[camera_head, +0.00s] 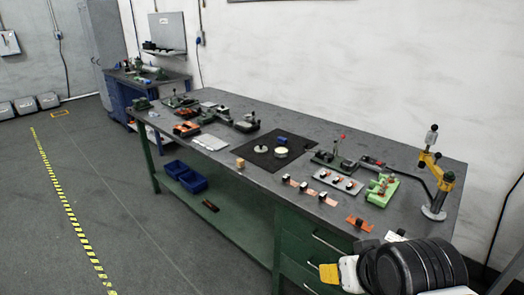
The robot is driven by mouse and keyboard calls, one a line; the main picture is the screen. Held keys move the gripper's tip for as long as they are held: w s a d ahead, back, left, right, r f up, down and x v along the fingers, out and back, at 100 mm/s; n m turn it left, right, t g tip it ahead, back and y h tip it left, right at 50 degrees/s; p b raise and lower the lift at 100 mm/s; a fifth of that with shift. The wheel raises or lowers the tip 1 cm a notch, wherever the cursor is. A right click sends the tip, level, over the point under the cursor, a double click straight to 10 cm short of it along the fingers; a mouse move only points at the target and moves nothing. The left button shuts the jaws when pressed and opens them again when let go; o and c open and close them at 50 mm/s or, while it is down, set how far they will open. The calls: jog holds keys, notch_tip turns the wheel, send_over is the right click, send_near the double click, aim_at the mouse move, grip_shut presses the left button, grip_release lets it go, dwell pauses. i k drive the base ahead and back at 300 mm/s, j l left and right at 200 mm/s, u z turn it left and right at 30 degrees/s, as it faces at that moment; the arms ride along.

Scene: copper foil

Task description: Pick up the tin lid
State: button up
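A small round pale disc with a darker rim (281,153), which looks like the tin lid, lies on a black mat (262,166) on the long workbench. A second round pale piece (261,149) lies just left of it, with a small knob or post on top; at this size I cannot be sure which of the two is the lid. My gripper (330,273) is at the bottom right, in front of the bench's near end and well away from the mat. Only its yellow and white end shows, so its fingers cannot be made out.
A blue block (282,140) sits at the mat's back. Right of the mat are a red-knobbed lever press (335,150), a grey plate with parts (339,181), a green fixture (382,190) and a yellow-armed stand (437,185). Copper strips (304,187) lie along the front edge.

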aim_at(261, 148)
jog(key=i+j+z, duration=0.4)
jog(key=i+j, duration=0.45)
jog(key=i, duration=0.25)
jog(key=i+j+z, duration=0.4)
jog(key=i+j, duration=0.55)
jog(key=j, duration=0.2)
